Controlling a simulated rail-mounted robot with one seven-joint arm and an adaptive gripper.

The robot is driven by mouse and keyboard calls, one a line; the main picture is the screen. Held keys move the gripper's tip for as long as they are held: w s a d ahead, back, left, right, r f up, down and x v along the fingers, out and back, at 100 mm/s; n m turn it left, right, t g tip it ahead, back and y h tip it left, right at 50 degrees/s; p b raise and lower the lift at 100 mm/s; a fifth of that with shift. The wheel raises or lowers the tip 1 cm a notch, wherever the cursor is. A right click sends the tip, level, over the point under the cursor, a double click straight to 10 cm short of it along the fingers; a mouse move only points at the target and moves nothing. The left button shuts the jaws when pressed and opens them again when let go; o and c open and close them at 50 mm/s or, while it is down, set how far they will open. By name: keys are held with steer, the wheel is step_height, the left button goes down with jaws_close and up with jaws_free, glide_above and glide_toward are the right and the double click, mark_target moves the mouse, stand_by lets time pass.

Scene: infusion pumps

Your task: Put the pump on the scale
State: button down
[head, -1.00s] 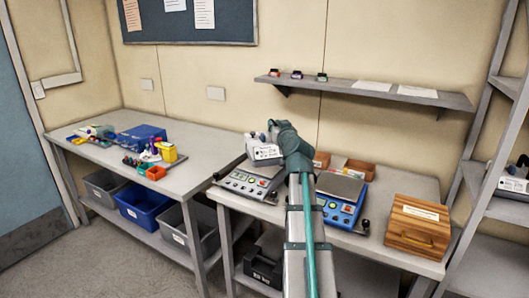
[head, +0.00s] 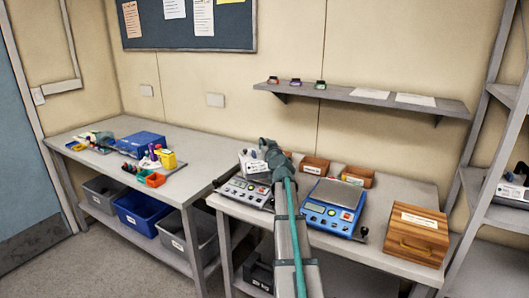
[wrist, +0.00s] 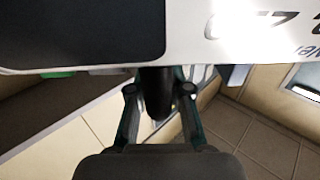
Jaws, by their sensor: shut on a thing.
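The pump (head: 253,163) is a white box with dark markings, at the end of my arm in the head view. My gripper (head: 268,150) is shut on it. In the wrist view the pump (wrist: 190,35) fills the top edge, and the fingers (wrist: 159,92) close around a dark upright part below it. A blue scale (head: 345,215) with a bare silver plate stands on the right bench, right of my arm. A grey device (head: 240,192) with a keypad front stands to its left. The pump appears over its rear part; I cannot tell whether they touch.
A wooden box (head: 418,235) stands at the bench's right end, and brown trays (head: 314,165) stand behind the scale. The left table (head: 85,133) holds a blue box (head: 141,140) and small coloured items. A wall shelf (head: 360,98) hangs above.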

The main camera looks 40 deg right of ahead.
steer(key=shift+w+d+f, duration=0.1)
steer(key=shift+w+f, duration=0.1)
steer(key=shift+f, duration=1.5)
steer(key=c, duration=1.5)
jaws_free()
steer(key=shift+f, duration=0.15)
steer(key=shift+c, duration=0.2)
steer(key=o, duration=0.4)
steer(key=shift+o, duration=0.2)
steer(key=b+v, duration=0.2)
steer(key=v, duration=1)
